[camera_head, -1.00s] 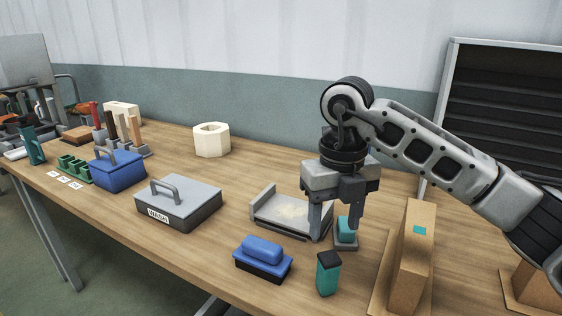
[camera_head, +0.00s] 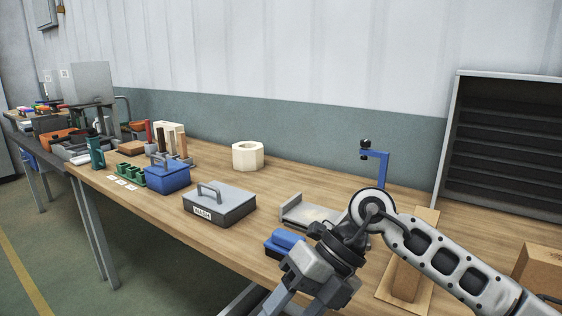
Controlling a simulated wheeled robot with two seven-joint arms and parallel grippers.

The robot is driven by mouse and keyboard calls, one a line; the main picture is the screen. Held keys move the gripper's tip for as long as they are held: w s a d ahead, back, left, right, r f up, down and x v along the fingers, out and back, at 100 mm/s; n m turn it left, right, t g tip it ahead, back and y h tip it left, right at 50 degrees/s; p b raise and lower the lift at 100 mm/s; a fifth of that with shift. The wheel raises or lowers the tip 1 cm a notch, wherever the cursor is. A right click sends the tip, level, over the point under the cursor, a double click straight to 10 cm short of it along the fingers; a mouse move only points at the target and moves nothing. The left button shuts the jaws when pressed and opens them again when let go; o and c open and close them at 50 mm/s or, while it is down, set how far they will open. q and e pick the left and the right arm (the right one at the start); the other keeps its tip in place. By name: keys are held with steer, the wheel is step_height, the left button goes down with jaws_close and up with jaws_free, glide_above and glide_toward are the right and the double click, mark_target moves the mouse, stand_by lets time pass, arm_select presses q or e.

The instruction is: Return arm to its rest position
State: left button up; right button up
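My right arm (camera_head: 445,262) reaches in from the right edge, bent at a round joint above the front of the table. My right gripper (camera_head: 287,304) hangs low at the bottom of the picture, in front of the table edge. Its two fingers point down and to the left, spread apart, with nothing seen between them. The fingertips run to the bottom edge of the picture. My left gripper is not in view.
On the wooden table (camera_head: 215,155), a blue brush-like block (camera_head: 283,241) and grey tray (camera_head: 305,210) are partly behind the gripper. A dark shelf rack (camera_head: 510,140) stands behind.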

steer(key=s+a+r+m+t+y, duration=0.25)
steer(key=a+r+m+y, duration=0.35)
steer(key=y, duration=0.8)
steer(key=w+d+f+m+t+h, duration=0.2)
steer(key=d+f+m+t+h, duration=0.6)
steer(key=m, duration=0.5)
steer(key=w+d+f+m+t+h, duration=0.2)
steer(key=d+f+m+t+h, duration=0.3)
steer(key=m+t, duration=0.7)
steer(key=s+d+f+m+g+h, duration=0.2)
steer(key=s+f, duration=0.4)
steer(key=f, duration=0.3)
steer(key=s+d+f+m+g+h, duration=0.3)
steer(key=s+d+f+m+g, duration=0.1)
steer(key=f, duration=0.5)
steer(key=shift+s+d+f+m+g+h, duration=0.25)
steer(key=shift+s+m+g, duration=0.35)
steer(key=shift+s+g, duration=0.55)
steer(key=shift+w, duration=0.1)
